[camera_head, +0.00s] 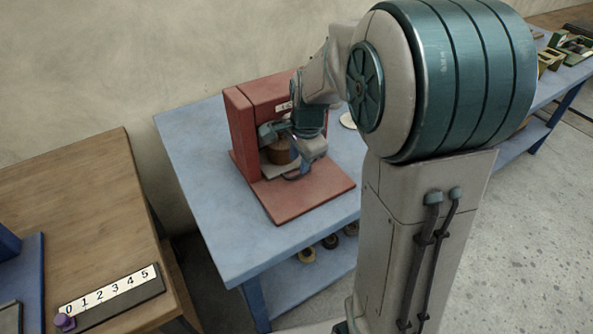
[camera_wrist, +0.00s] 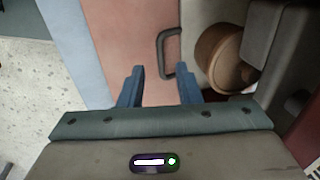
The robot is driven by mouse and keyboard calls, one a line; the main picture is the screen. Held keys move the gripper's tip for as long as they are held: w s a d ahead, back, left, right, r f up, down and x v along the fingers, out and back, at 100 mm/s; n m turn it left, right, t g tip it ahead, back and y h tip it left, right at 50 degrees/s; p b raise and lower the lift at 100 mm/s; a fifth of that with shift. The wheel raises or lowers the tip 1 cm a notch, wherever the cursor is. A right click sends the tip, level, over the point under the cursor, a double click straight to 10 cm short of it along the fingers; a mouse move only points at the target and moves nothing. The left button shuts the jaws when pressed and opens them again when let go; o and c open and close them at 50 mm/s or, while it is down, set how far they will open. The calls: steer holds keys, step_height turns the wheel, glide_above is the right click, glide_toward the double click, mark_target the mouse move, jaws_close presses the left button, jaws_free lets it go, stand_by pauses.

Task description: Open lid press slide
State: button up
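The red press (camera_head: 240,120) stands on a blue table, with its flat red base plate (camera_head: 310,190) in front. A pale slide plate (camera_head: 283,171) lies inside the press with a round brown wooden piece (camera_head: 278,152) on it. The wooden piece also shows in the wrist view (camera_wrist: 222,58). A dark U-shaped handle (camera_wrist: 162,52) sticks out from the slide's edge. My gripper (camera_wrist: 159,72) is open, its two blue fingers apart and the handle just beyond their tips, closer to the right finger. In the head view my gripper (camera_head: 300,172) is low in front of the press and partly covers it.
The blue table (camera_head: 205,180) has free room left of the press. Small round items (camera_head: 330,241) lie on its lower shelf. A wooden table (camera_head: 75,210) at the left carries a numbered scale (camera_head: 110,291) with a purple knob (camera_head: 64,321). My arm hides much of the right side.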

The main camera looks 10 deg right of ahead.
mark_target(297, 175)
steer(key=f, duration=0.3)
steer(key=w+f, duration=0.1)
steer(key=f, duration=0.1)
steer(key=shift+a, duration=0.15)
steer(key=shift+s, duration=0.1)
jaws_close()
